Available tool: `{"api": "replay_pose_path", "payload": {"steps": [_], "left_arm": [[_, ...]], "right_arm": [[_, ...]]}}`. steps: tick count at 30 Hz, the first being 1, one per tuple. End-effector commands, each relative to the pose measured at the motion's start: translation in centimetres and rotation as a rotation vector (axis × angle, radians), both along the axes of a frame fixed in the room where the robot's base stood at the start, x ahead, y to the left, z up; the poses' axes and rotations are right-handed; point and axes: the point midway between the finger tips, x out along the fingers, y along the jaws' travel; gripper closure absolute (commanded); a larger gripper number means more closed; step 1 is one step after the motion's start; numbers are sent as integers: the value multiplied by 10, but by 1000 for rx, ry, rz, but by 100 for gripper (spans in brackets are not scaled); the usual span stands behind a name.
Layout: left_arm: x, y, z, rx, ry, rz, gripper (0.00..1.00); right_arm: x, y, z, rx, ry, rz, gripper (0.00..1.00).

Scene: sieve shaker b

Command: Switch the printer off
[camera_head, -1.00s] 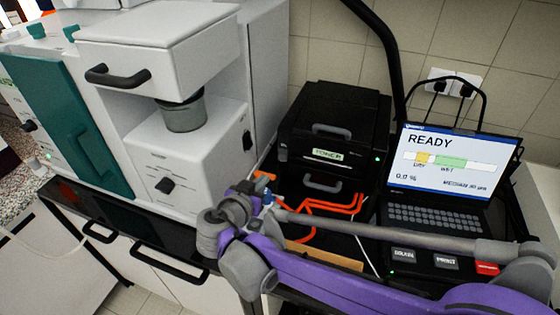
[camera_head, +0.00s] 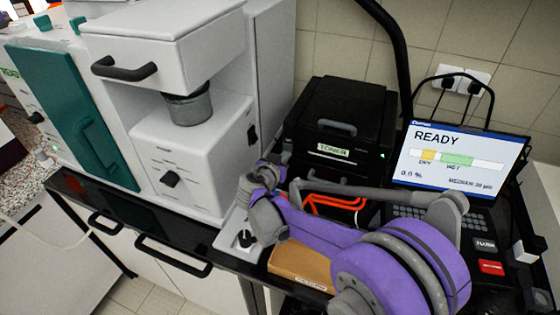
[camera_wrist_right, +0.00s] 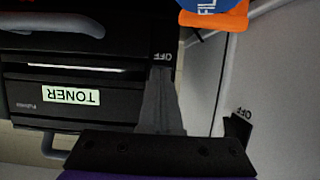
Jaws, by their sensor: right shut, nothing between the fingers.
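The printer (camera_head: 337,130) is the black box with a TONER label and a small green light at its front right. It also shows upside down in the right wrist view (camera_wrist_right: 60,78). My right gripper (camera_head: 282,162) is shut and empty at the printer's left front edge. In the right wrist view my shut fingertips (camera_wrist_right: 162,72) lie just below an OFF mark (camera_wrist_right: 165,57) at the edge of the printer. I cannot tell whether they touch it. My wrist hides that part of the printer in the head view. My left gripper is not in view.
A white machine (camera_head: 195,140) stands left of the printer, with a black part marked OFF (camera_wrist_right: 243,113) near my fingers. A laptop reading READY (camera_head: 455,160) stands to the right. A blue-orange item (camera_wrist_right: 215,12) is close by.

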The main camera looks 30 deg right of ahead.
Motion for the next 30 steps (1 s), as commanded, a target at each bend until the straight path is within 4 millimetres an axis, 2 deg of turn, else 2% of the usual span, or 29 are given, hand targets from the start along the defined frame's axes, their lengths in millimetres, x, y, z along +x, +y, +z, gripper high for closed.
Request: {"api": "replay_pose_path", "payload": {"steps": [21, 30], "left_arm": [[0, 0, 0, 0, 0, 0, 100], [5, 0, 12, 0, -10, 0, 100]], "right_arm": [[4, -4, -3, 0, 0, 1, 100], [5, -5, 10, -2, -2, 0, 100]]}}
